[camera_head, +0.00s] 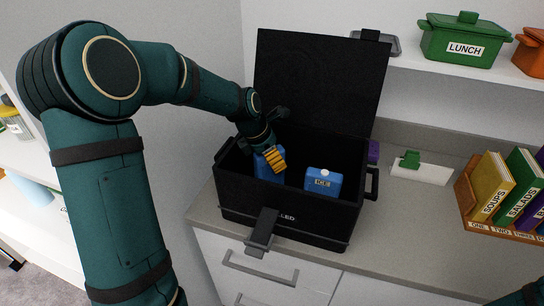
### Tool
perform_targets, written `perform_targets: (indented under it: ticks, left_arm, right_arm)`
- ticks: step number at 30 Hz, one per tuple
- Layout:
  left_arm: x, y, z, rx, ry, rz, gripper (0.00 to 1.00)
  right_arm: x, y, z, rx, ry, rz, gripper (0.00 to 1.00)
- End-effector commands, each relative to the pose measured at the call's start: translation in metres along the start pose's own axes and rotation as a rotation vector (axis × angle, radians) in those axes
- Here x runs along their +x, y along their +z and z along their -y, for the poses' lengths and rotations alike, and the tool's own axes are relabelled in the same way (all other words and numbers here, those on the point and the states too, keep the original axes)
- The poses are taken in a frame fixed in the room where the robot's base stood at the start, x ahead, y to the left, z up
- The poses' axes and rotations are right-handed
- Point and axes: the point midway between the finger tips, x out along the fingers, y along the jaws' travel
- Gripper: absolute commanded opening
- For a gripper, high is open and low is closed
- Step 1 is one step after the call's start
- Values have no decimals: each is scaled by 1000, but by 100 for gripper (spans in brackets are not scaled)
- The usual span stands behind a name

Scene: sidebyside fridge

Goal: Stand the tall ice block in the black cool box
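The black cool box (290,223) stands on the counter with its lid raised at the back. A blue ice block (262,174) is inside the box at the left, partly hidden by my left gripper (274,158). The gripper's ridged orange finger lies across the block's upper part; the other finger is hidden, so I cannot tell whether it grips the block. A second blue block (323,182), labelled ICE and with a white cap, sits at the right in the box, apart from the gripper. My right gripper is out of view; only a bit of my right arm shows at the lower right.
A latch (262,230) hangs on the box's front. A white box with a green clip (420,169) and a book rack (473,206) stand to the right. A shelf holds a green LUNCH box (464,41) above. The counter's front right (400,250) is clear.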

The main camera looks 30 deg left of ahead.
Motion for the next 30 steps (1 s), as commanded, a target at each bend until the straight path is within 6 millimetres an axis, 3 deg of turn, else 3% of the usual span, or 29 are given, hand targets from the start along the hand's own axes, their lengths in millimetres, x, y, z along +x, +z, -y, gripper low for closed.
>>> perform_targets:
  ticks: [11,24,30]
  left_arm:
    - [-7,2,0,-1,2,1,61]
    - [-89,3,0,0,3,3,61]
    - [-115,2,0,-1,2,1,61]
  right_arm:
    - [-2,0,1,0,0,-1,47]
    - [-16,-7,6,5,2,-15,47]
    - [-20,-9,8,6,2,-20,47]
